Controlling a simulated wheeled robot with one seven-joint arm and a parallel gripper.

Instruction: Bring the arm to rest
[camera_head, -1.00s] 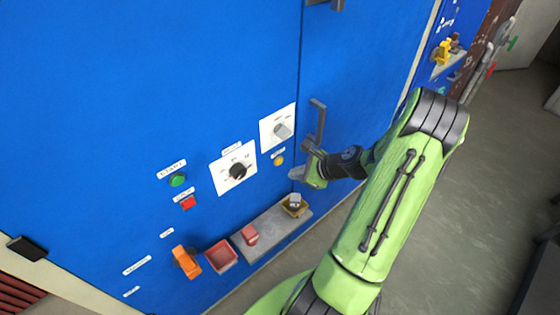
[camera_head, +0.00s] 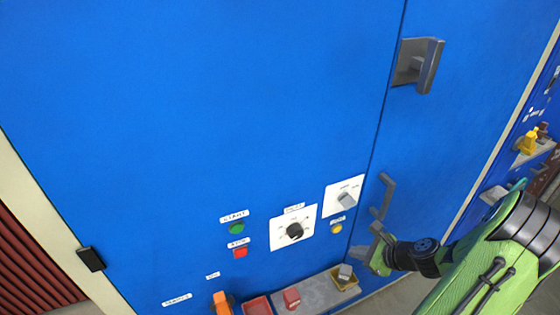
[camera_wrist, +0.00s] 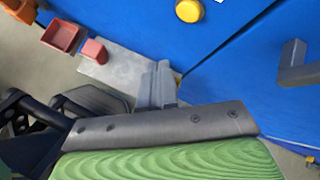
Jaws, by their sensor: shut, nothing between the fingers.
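My gripper (camera_head: 368,246) is at the end of my green arm in the lower right of the head view. Its grey fingers are together and hold nothing. It is in front of the blue cabinet (camera_head: 200,110), just below a grey door handle (camera_head: 384,194). In the wrist view my gripper's fingers (camera_wrist: 158,84) show in front of a grey shelf (camera_wrist: 112,70), with the handle (camera_wrist: 298,66) apart from them at the right. I cannot tell how far the fingers are from the cabinet face.
The cabinet carries a green button (camera_head: 236,228), a red button (camera_head: 240,252), a black dial (camera_head: 294,231), a grey switch (camera_head: 345,200) and a yellow button (camera_head: 336,228). The shelf (camera_head: 318,292) holds a red block (camera_head: 291,298) and a tray with a grey block (camera_head: 344,272). A latch (camera_head: 418,64) juts out above.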

